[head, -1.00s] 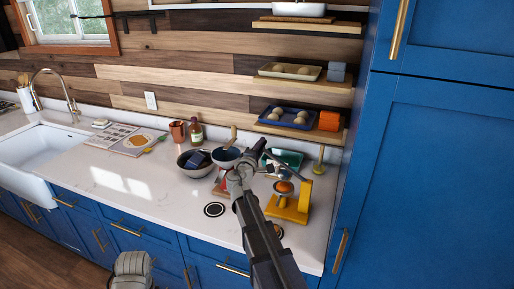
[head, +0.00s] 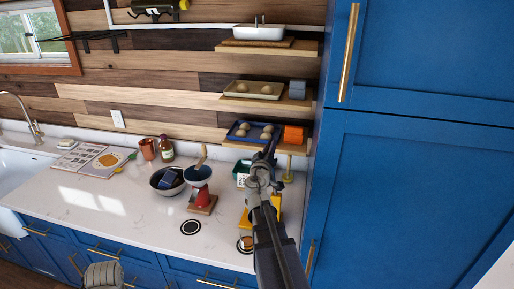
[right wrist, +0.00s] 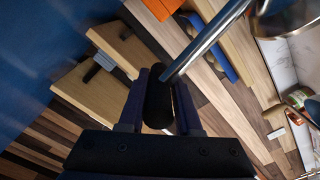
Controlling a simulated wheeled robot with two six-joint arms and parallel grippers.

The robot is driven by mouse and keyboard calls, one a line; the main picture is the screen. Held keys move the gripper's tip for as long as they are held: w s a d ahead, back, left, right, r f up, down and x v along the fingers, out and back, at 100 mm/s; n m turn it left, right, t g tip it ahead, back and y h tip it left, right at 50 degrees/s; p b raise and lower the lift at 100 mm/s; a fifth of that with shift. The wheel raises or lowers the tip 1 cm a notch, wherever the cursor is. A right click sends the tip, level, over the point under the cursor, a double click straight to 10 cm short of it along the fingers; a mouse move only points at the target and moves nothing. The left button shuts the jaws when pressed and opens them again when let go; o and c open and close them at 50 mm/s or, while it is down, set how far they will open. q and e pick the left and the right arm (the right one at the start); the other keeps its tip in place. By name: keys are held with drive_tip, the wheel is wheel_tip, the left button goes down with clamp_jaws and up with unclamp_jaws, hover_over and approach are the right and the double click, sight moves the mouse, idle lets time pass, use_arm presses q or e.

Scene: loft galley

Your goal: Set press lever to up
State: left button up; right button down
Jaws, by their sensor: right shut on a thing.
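The press (head: 247,217) is yellow and stands on the counter near its right end. My right arm covers most of it in the head view. My right gripper (head: 269,150) is above the press, in front of the lowest shelf. In the right wrist view the gripper (right wrist: 160,100) is shut on the dark round grip of the press lever (right wrist: 205,45). The lever's shiny metal rod runs from that grip to the upper right, toward a silvery part at the picture's corner.
Wooden shelves hold a blue tray (head: 233,136) with round pale items and an orange container (head: 293,134), close behind my right gripper. A tall blue cabinet (head: 400,190) stands right. A red grinder (head: 200,196) and a dark bowl (head: 160,185) stand left. The front counter is mostly clear.

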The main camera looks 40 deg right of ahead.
use_arm(q)
drive_tip(key=shift+r, duration=0.1)
use_arm(e)
drive_tip(key=shift+s+d+r, duration=0.1)
drive_tip(key=shift+s+d, duration=0.4)
drive_tip(key=shift+s, duration=0.3)
drive_tip(key=shift+s+d, duration=0.5)
drive_tip(key=shift+s, duration=0.25)
drive_tip(key=c, duration=1.1)
unclamp_jaws()
drive_tip(key=o, duration=0.4)
drive_tip(key=shift+d, duration=0.1)
drive_tip(key=shift+o, duration=0.2)
drive_tip(key=shift+w, duration=0.15)
use_arm(q)
drive_tip(key=shift+s+a, duration=0.6)
drive_tip(key=shift+s, duration=0.1)
use_arm(e)
drive_tip(key=v, duration=0.8)
